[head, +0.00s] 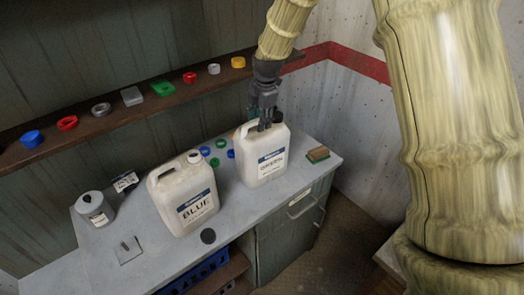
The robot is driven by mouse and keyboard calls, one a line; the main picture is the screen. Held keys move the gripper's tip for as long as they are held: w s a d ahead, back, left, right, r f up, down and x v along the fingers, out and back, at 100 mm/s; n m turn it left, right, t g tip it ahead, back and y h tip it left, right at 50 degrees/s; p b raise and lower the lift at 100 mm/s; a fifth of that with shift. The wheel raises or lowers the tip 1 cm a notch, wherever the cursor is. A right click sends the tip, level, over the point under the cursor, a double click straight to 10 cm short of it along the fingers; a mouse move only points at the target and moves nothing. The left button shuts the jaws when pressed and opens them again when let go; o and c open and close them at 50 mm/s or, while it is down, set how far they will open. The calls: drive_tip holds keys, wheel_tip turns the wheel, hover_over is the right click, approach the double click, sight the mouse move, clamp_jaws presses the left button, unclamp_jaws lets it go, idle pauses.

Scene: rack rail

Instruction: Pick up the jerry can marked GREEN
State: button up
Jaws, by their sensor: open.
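The jerry can marked GREEN (263,165) is white with a blue and white label and stands upright on the grey counter, right of centre in the head view. My gripper (265,124) points down at the top of this can, by its handle. The jaws are open. The fingertips overlap the handle in the picture, and I cannot tell whether they touch or straddle it. A second white jerry can, marked BLUE (184,198), stands to the left on the same counter.
The counter (160,262) also holds a round container (94,208), several loose caps, a flat plate (128,250), a black cap (208,236) and a brush-like block (318,154). A shelf (100,123) with several coloured caps runs behind. A red-striped wall is at right.

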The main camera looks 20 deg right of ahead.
clamp_jaws()
